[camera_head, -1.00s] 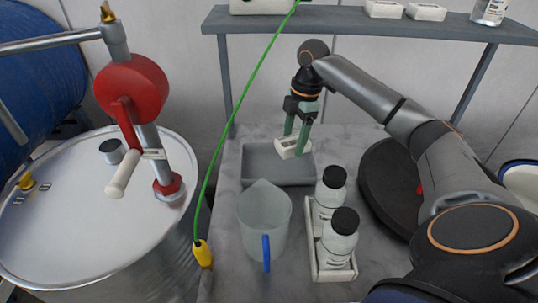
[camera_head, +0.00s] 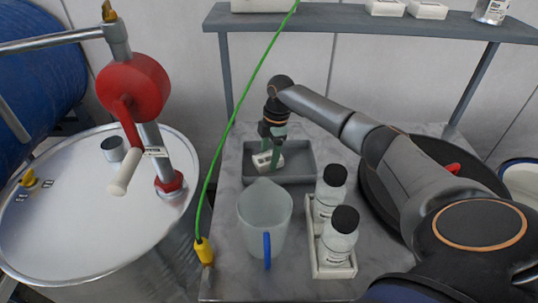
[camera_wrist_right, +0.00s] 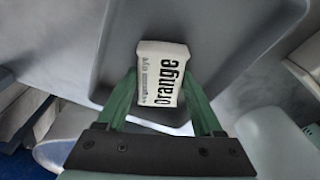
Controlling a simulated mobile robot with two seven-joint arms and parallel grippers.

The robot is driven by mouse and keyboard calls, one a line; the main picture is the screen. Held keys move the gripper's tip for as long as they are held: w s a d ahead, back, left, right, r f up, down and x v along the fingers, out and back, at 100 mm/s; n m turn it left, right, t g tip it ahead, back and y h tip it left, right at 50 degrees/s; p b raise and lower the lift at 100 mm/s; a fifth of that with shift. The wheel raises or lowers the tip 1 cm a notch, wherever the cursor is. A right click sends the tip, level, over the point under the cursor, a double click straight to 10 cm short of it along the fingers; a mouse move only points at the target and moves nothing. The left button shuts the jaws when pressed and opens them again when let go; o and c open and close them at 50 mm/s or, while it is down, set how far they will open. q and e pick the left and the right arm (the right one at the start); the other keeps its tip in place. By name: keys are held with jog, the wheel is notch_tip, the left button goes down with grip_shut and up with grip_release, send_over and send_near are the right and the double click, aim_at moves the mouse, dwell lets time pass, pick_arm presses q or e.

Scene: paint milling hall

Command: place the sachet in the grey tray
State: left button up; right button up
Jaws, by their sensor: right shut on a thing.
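The grey tray (camera_head: 303,158) is on the worktop behind the clear jug; its floor also fills much of the right wrist view (camera_wrist_right: 235,35). The sachet (camera_head: 264,163) is white, with "orange" printed on it in the right wrist view (camera_wrist_right: 162,78). My right gripper (camera_head: 268,154) is shut on the sachet, its green fingers on either side of it. The sachet is inside the tray's outline, towards the left side. I cannot tell whether it touches the tray floor. My left gripper is not in view.
The jug (camera_head: 265,210) with a blue handle stands just in front of the tray. Two black-capped bottles (camera_head: 338,240) stand in a white holder (camera_head: 332,272) to its right. A green cable (camera_head: 229,128) hangs left of the tray. A shelf (camera_head: 350,20) spans the back.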

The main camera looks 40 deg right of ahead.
jog(key=o, duration=1.4)
jog(key=shift+o, duration=0.2)
jog(key=shift+s+d+r, duration=0.1)
jog(key=shift+d+r, duration=0.1)
jog(key=shift+r, duration=1.05)
jog(key=shift+d+r, duration=0.15)
jog(key=shift+r, duration=1.15)
jog(key=shift+s+d+r, duration=0.1)
jog(key=shift+d+r, duration=0.1)
jog(key=shift+r, duration=1.05)
